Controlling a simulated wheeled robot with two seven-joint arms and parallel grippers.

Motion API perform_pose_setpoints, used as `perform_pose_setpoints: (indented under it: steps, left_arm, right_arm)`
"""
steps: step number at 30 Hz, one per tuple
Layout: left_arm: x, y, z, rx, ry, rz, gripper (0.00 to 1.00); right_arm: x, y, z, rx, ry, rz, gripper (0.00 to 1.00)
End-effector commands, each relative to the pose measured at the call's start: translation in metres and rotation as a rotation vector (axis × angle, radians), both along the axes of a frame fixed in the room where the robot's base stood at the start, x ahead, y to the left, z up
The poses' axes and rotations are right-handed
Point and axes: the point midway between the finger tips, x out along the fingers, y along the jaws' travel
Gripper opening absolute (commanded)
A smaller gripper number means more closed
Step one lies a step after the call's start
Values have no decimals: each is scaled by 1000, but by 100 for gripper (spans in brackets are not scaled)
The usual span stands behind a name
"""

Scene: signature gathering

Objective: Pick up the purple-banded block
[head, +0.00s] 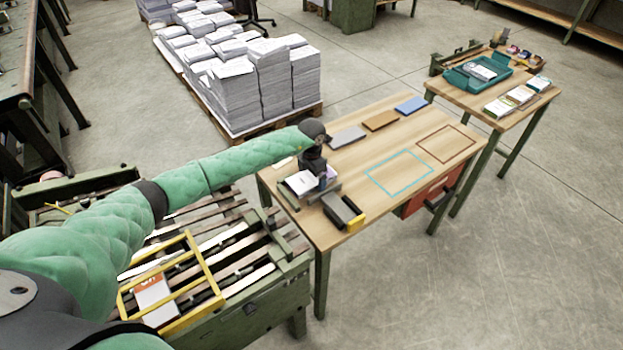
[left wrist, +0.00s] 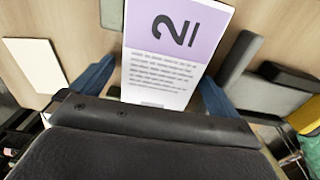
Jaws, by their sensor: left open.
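The purple-banded block (left wrist: 170,50) lies on the wooden table in the left wrist view. It is white with a purple band marked "2" and small print. In the head view the block (head: 301,183) is partly hidden behind my left gripper (head: 320,182). My left gripper (left wrist: 155,90) is open, with one blue fingertip on each side of the block. A gap shows at the left finger; whether the right finger touches the block, I cannot tell. My right gripper is in neither view.
Grey, brown and blue slabs (head: 380,120) lie along the table's (head: 350,175) back. Cyan (head: 399,173) and brown outlines mark its right half. A dark item with a yellow end (head: 343,211) sits near the front edge. A second table holds a teal tray (head: 459,78).

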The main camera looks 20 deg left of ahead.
Motion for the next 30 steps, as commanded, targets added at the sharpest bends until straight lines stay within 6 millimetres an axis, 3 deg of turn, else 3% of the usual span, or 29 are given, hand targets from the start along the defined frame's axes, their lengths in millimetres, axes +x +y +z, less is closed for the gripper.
perform_pose_setpoints:
  steps: [5,13,20,24,30]
  left_arm:
    - [0,0,0,0,0,0,98]
    - [0,0,1,-1,-1,0,47]
    - [1,0,2,0,-1,1,47]
    - [1,0,14,0,-3,1,47]
    - [0,-3,49,0,-4,-2,47]
  right_arm:
    - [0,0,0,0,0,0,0]
    - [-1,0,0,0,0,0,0]
    - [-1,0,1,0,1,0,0]
    - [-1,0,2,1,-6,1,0]
    - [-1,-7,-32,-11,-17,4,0]
